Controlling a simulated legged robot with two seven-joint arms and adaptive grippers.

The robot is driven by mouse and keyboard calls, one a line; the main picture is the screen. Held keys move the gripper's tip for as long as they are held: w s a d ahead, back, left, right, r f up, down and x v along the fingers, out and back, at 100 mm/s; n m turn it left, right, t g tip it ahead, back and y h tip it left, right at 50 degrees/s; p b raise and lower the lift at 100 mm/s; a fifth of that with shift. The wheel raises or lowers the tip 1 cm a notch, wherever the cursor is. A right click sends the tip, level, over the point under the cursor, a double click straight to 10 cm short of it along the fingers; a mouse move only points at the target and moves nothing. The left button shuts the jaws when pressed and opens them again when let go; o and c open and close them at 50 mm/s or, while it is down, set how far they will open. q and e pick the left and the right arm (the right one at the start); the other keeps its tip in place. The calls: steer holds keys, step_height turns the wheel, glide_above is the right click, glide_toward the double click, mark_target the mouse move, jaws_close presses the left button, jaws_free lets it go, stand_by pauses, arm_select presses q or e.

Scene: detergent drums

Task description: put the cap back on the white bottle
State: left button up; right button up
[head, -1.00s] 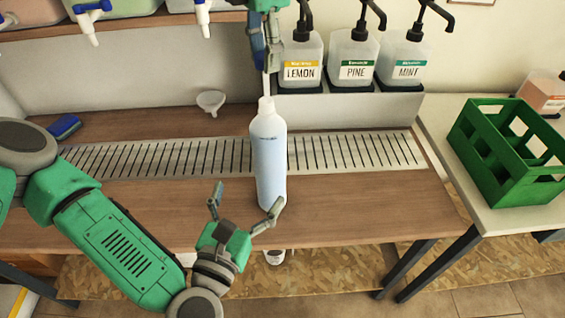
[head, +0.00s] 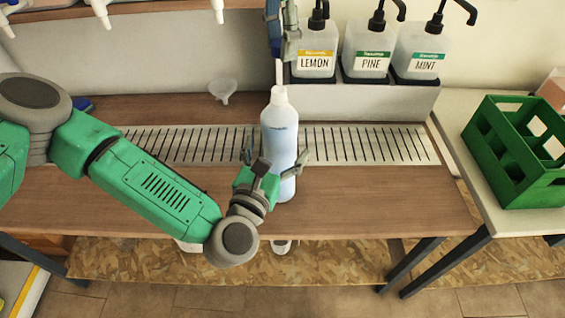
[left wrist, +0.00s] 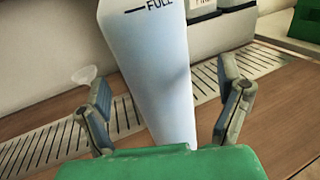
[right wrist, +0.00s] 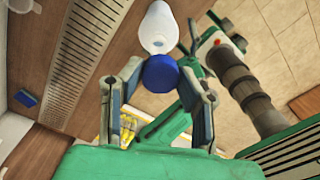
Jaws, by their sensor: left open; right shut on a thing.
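The white bottle (head: 280,132) stands upright at the front of the drip grate, without a cap on its neck. A "FULL" mark shows on it in the left wrist view (left wrist: 160,60). My left gripper (head: 274,155) is open, with one finger on each side of the bottle; contact is not clear. My right gripper (head: 283,42) is above the bottle, shut on the blue cap (right wrist: 160,72). The bottle (right wrist: 158,25) shows just beyond the cap in the right wrist view. A thin white piece hangs below the right gripper in the head view; I cannot tell what it is.
Pump bottles labelled LEMON (head: 315,62), PINE (head: 371,62) and MINT (head: 424,65) stand behind on a grey rack. A white funnel (head: 222,88) lies at the back left. A green crate (head: 515,150) is on the right table. The wooden bench right of the bottle is clear.

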arm_select(q)
steer(key=shift+w+d, duration=0.15)
steer(key=shift+w, duration=0.55)
arm_select(e)
steer(key=shift+a, duration=0.15)
arm_select(q)
steer(key=shift+w, duration=0.7)
arm_select(e)
steer(key=shift+a, duration=0.45)
steer(key=shift+d, duration=0.15)
steer(key=shift+d, duration=0.1)
arm_select(q)
steer(key=shift+d, duration=0.15)
steer(key=c, duration=0.5)
arm_select(e)
steer(key=shift+d, duration=0.15)
arm_select(q)
steer(key=shift+d, duration=0.1)
steer(key=c, duration=1.3)
steer(key=shift+a, duration=0.25)
arm_select(e)
glide_above(278, 105)
steer(key=w, duration=0.1)
step_height(278, 105, down, 5)
steer(key=shift+w+r, duration=0.1)
steer(key=shift+r, duration=0.1)
steer(key=shift+f, duration=0.15)
steer(key=shift+f, duration=0.15)
